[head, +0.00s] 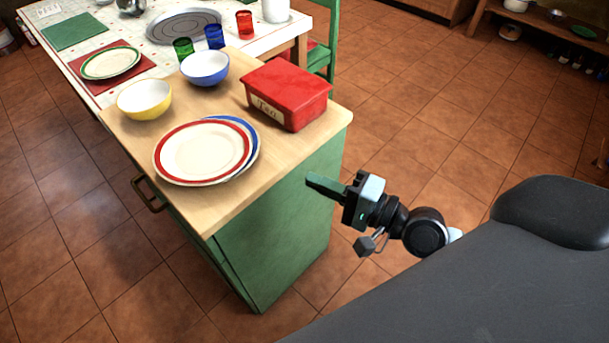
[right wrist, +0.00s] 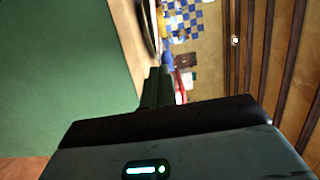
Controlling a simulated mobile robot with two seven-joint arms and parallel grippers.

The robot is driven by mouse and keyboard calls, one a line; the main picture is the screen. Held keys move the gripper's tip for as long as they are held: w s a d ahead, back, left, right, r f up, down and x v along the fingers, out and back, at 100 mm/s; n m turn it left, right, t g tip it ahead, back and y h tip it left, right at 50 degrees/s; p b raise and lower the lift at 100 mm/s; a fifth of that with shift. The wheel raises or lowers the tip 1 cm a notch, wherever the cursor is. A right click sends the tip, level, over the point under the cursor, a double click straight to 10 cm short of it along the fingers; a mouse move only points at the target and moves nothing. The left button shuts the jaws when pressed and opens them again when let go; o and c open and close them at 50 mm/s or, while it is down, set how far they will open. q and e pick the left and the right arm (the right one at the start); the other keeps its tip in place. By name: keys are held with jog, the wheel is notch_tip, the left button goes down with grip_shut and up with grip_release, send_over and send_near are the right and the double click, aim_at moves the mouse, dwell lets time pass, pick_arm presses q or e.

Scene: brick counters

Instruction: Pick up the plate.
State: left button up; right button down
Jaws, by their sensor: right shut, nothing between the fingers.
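A red-rimmed cream plate (head: 202,152) lies on the wooden counter top, stacked partly over a blue-rimmed plate (head: 250,145). Another plate, with a green rim (head: 111,63), lies on a red placemat on the white table behind. My right gripper (head: 309,180) is shut and empty, beside the counter's green right side, to the right of the stacked plates and apart from them. Its shut fingers also show in the right wrist view (right wrist: 157,85), near the green panel. My left gripper is not in view.
A yellow bowl (head: 144,99), a blue bowl (head: 205,67) and a red tea tin (head: 287,93) stand on the counter behind the plates. The counter's front corner (head: 205,222) is bare. Green, blue and red cups stand on the table. Tiled floor lies open to the right.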

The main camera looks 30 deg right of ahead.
jog(key=shift+s, duration=0.15)
jog(key=s+f+n+g+h, duration=0.5)
jog(key=s+f, duration=0.8)
jog(key=f, duration=0.5)
jog(key=s+f+n+g+h, duration=0.1)
jog(key=s+f+n, duration=0.3)
jog(key=s, duration=0.5)
jog(key=s+f+n+g+h, duration=0.2)
jog(key=s+f+n, duration=0.2)
jog(key=s, duration=0.6)
jog(key=shift+f, duration=0.9)
jog(key=shift+w+g, duration=0.1)
jog(key=shift+g, duration=0.2)
